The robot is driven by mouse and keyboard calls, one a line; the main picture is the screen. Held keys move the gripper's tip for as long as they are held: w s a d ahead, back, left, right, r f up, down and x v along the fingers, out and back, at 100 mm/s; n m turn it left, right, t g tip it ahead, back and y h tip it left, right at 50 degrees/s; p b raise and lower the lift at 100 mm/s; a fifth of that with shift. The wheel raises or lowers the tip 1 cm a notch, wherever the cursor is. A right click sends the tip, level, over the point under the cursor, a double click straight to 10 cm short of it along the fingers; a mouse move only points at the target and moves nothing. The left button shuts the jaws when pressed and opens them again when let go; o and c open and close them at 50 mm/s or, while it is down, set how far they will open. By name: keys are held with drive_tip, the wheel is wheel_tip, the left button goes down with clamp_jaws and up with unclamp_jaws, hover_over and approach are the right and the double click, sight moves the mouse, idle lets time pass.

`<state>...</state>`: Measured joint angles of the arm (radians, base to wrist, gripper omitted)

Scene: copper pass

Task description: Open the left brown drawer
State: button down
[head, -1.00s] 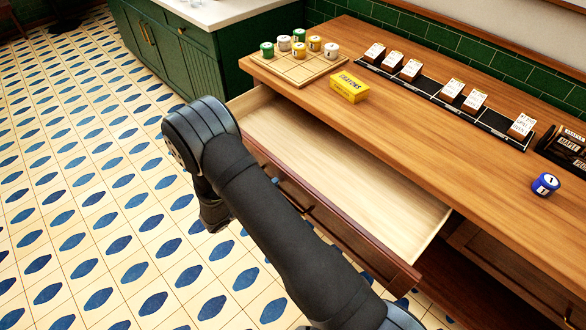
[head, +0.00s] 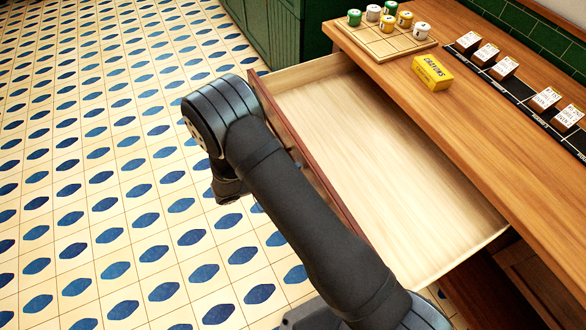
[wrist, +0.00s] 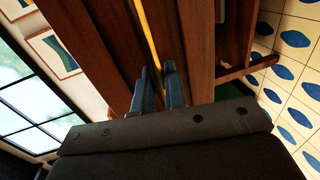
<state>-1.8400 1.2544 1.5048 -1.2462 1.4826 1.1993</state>
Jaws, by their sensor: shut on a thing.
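The brown drawer (head: 410,175) is pulled well out from under the wooden counter, and its pale, empty inside shows in the head view. Its brown front (head: 272,112) is partly hidden behind my arm. In the wrist view, my gripper (wrist: 160,85) is shut on the drawer's long brass handle (wrist: 147,35), with its two dark fingers close together against the brown front. In the head view, my arm hides the fingers and the handle.
The wooden counter (head: 465,125) holds a yellow crayons box (head: 432,72), a board (head: 375,42) with several small round pots, and a black strip of cards (head: 520,88). The patterned tile floor (head: 100,180) left of the drawer is clear.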

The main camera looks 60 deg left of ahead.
drive_tip(key=c, duration=1.8)
unclamp_jaws()
drive_tip(key=shift+a, duration=0.1)
drive_tip(key=shift+c, duration=0.2)
drive_tip(key=shift+s, duration=0.1)
drive_tip(key=v, duration=1.7)
drive_tip(key=shift+s, duration=0.1)
drive_tip(key=x, duration=1.7)
drive_tip(key=shift+w, duration=0.25)
drive_tip(key=v, duration=1.7)
drive_tip(key=shift+s, duration=0.3)
